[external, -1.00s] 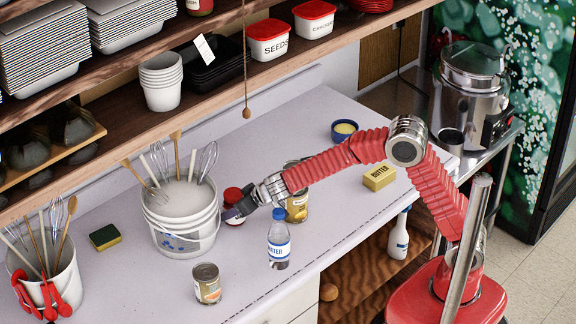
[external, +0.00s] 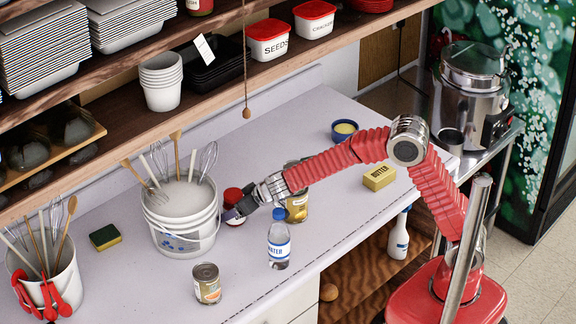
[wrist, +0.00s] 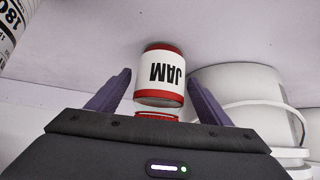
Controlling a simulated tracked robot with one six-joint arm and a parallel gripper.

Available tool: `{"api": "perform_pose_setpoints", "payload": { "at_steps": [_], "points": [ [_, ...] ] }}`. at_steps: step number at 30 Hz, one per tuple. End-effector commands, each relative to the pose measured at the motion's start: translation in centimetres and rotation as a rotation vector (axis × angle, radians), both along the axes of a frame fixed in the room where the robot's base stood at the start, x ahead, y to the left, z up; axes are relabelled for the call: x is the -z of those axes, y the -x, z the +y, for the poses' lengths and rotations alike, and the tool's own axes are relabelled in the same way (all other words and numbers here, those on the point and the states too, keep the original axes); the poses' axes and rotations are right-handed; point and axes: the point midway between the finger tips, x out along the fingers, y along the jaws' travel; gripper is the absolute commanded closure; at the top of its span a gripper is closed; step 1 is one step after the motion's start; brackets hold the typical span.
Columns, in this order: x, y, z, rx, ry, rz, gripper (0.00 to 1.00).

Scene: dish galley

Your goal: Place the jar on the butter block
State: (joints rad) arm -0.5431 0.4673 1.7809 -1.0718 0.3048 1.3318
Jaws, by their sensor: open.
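The jar is a jam jar with a red lid and a white label (wrist: 161,76). In the wrist view it appears between the two open fingers of my gripper (wrist: 158,95), with a visible gap on each side. In the external view the jar (external: 232,194) stands on the counter beside the white bucket, partly hidden by my gripper (external: 232,213). The yellow butter block (external: 379,177) lies on the counter to the right, well apart from my gripper, with nothing on it.
A white bucket of utensils (external: 182,235) stands just left of the jar. A blue bowl (external: 344,130) sits behind the butter. The counter (external: 330,215) is clear in front of the butter.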

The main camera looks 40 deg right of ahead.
Motion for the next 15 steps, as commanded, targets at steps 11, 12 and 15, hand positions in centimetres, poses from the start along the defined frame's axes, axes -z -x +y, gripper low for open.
{"api": "perform_pose_setpoints", "payload": {
  "at_steps": [11, 12, 15],
  "points": [
    [-3.3, 3.1, -0.5, -0.001, -0.001, -0.003, 0.28],
    [-3.8, 3.5, -0.5, -0.001, -0.003, -0.003, 0.28],
    [-4.7, 4.4, -0.7, -0.001, 0.000, -0.003, 0.28]
  ]
}}
